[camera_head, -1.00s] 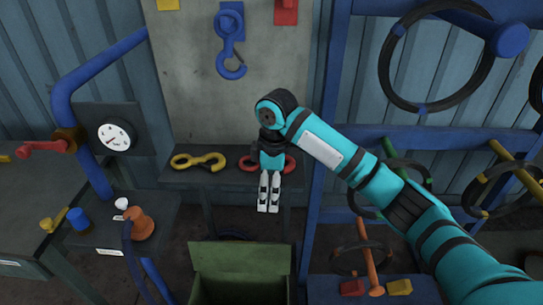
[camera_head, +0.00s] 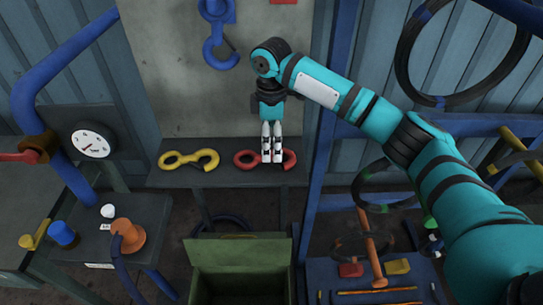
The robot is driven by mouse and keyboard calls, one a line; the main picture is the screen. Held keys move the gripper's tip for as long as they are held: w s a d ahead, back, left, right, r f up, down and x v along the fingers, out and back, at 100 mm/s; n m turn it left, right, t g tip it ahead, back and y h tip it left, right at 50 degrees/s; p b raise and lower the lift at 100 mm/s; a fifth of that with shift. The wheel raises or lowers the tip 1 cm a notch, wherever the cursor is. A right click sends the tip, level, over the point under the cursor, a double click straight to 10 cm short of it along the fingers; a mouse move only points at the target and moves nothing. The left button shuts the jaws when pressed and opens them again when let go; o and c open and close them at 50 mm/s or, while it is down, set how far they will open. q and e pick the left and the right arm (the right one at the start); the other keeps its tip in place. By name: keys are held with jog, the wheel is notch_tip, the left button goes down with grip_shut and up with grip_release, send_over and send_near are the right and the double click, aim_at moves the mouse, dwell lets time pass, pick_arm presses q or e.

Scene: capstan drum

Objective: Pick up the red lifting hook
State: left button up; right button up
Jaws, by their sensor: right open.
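The red lifting hook (camera_head: 246,160) lies on the narrow dark shelf at the foot of the grey board. Its middle is partly hidden behind my right gripper. My right gripper (camera_head: 272,159) points down in front of the hook, with its white fingers open and close together in this view. I cannot tell whether the fingers touch the hook. My left gripper is not in view.
A yellow hook (camera_head: 189,159) lies left of the red one on the same shelf (camera_head: 222,176). A blue hook (camera_head: 214,40) hangs on the board above. A green open bin (camera_head: 240,252) stands below. A blue post (camera_head: 316,190) rises to the right.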

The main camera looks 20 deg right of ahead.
aim_at(272, 156)
jog(key=f, duration=0.1)
jog(key=f+p, duration=0.1)
jog(key=f, duration=0.2)
jog(key=shift+s+f+p, duration=0.1)
jog(key=shift+s+p, duration=0.15)
jog(key=shift+p, duration=0.15)
jog(key=shift+f, duration=0.6)
jog(key=c, duration=0.4)
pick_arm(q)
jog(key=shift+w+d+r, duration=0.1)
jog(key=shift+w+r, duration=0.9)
pick_arm(e)
jog(key=shift+w, duration=0.1)
jog(key=c, duration=1.3)
jog(key=shift+r, duration=0.2)
